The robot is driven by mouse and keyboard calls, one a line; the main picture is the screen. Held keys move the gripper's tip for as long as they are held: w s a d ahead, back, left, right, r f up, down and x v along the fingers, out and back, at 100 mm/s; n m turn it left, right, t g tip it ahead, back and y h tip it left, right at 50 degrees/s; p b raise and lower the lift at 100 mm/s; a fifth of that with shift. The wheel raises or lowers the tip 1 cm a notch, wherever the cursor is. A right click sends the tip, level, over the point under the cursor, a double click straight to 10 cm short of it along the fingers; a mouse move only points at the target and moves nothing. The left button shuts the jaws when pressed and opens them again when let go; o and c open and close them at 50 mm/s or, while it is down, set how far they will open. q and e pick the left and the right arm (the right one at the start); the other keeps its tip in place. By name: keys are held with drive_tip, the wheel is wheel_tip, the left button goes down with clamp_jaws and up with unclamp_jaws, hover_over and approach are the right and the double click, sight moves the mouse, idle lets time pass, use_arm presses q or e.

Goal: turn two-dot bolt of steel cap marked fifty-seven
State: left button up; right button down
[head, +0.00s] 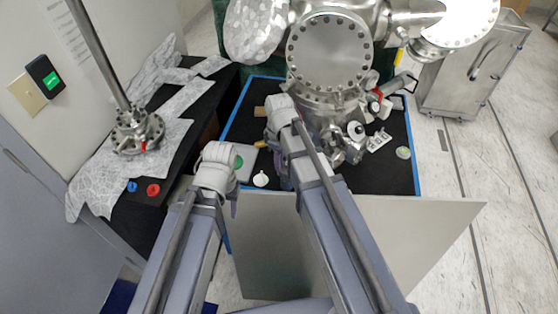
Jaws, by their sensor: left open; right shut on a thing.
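A steel vacuum chamber (330,118) stands on the black-topped table. Its large round cap (329,48) faces me with a ring of bolts. A second round cap (257,30) is at its upper left. I cannot read a number fifty-seven or dot marks on any cap. My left gripper (234,204) is low over the table's left side, mostly hidden behind its wrist; it is open and apart from the chamber. My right gripper (284,178) is just left of the chamber's lower body, mostly hidden by its own arm. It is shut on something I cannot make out.
A white funnel-like piece (261,180) and a green-marked plate (245,163) lie between my grippers. A steel flange with a rod (138,132) stands on the left bench. A grey panel (420,235) fronts the table.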

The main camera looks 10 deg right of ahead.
drive_tip(key=c, duration=0.8)
unclamp_jaws()
drive_tip(key=shift+c, duration=0.2)
drive_tip(key=shift+r, duration=0.15)
wheel_tip(320, 180, up, 8)
drive_tip(key=p, duration=0.8)
drive_tip(key=shift+f, duration=0.2)
drive_tip(key=shift+f, duration=0.1)
